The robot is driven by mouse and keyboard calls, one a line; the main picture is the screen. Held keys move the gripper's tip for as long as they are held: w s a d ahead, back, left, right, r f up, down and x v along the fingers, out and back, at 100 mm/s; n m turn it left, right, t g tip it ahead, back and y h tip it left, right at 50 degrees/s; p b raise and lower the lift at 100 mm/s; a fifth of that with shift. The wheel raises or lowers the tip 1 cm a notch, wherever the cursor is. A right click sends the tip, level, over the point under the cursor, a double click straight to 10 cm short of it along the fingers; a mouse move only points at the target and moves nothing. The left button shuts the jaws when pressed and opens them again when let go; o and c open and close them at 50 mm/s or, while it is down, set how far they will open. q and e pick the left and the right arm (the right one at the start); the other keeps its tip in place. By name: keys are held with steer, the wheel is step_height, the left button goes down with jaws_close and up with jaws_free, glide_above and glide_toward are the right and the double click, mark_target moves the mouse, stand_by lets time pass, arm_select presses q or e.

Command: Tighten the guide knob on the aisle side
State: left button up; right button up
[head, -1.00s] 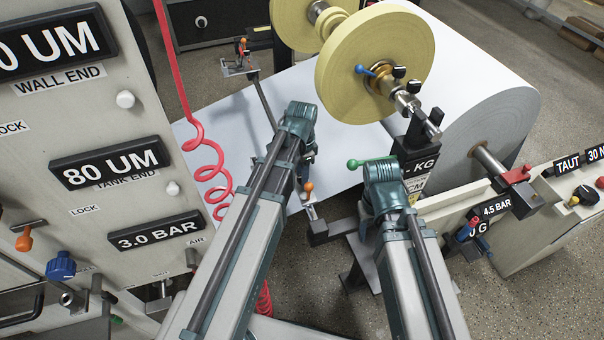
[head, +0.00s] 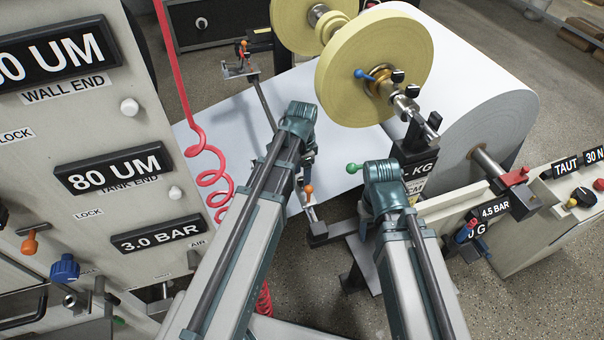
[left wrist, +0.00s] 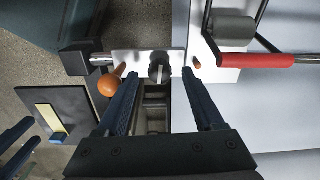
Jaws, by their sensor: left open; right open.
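A guide rod runs between two end brackets, each with an orange ball in the head view: a far one (head: 243,45) and a near one (head: 308,188). No label shows which is the aisle side. In the left wrist view the near bracket is a white plate (left wrist: 128,58) with a dark round knob (left wrist: 158,68) and an orange ball (left wrist: 110,84). My left gripper (left wrist: 160,76) is open, its fingertips either side of the dark knob; contact is unclear. My right gripper (left wrist: 34,130) appears at the lower left, open and empty; my arm hides it in the head view.
A white paper web (head: 235,110) leads to a large roll (head: 480,75). A yellow disc (head: 365,75) and green-ball lever (head: 353,168) stand near my arms. A coiled red hose (head: 212,165) hangs beside the left panel (head: 60,130).

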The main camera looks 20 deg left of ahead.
mark_target(302, 179)
arm_select(q)
step_height(302, 179, up, 12)
steer(key=p, duration=1.1)
steer(key=shift+r+p, duration=0.25)
steer(key=shift+p, duration=0.15)
steer(key=s+d+r+n+p, duration=0.2)
steer(key=s+d+n, duration=0.1)
steer(key=s+d, duration=0.2)
steer(key=s+d+r+n+y+p, duration=0.1)
steer(key=s+d+r+n+p, duration=0.1)
steer(key=s+d, duration=0.3)
steer(key=s+n, duration=0.1)
steer(key=s, duration=0.3)
steer(key=shift+d+n, duration=0.25)
steer(key=shift+n, duration=0.05)
